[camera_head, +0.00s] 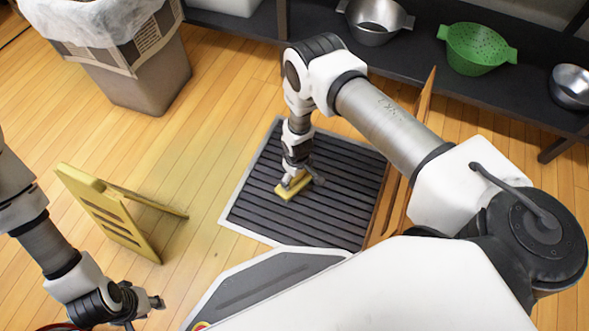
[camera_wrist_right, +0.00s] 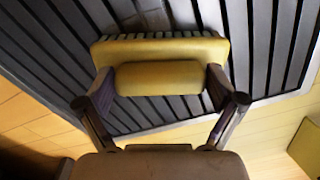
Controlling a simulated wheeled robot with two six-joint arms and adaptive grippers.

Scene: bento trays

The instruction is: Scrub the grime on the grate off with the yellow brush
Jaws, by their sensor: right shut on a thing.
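The yellow brush (camera_head: 291,189) is held by my right gripper (camera_head: 301,179) over the left half of the dark slatted floor grate (camera_head: 342,213). In the right wrist view the brush (camera_wrist_right: 160,50) shows its yellow block and handle. The two fingers of the right gripper (camera_wrist_right: 160,88) close on the handle's ends. The brush lies on or just above the slats (camera_wrist_right: 52,58); I cannot tell if its bristles touch. No clear grime patch shows on the visible slats. My left gripper (camera_head: 150,303) is at the lower left, away from the grate; its fingers are too small to read.
A yellow folding floor sign (camera_head: 105,215) stands left of the grate. A grey bin (camera_head: 150,75) with a white liner is at the upper left. A dark shelf (camera_head: 415,55) holds a green colander (camera_head: 477,48) and metal bowls. A wooden board edge (camera_head: 388,205) borders the grate's right.

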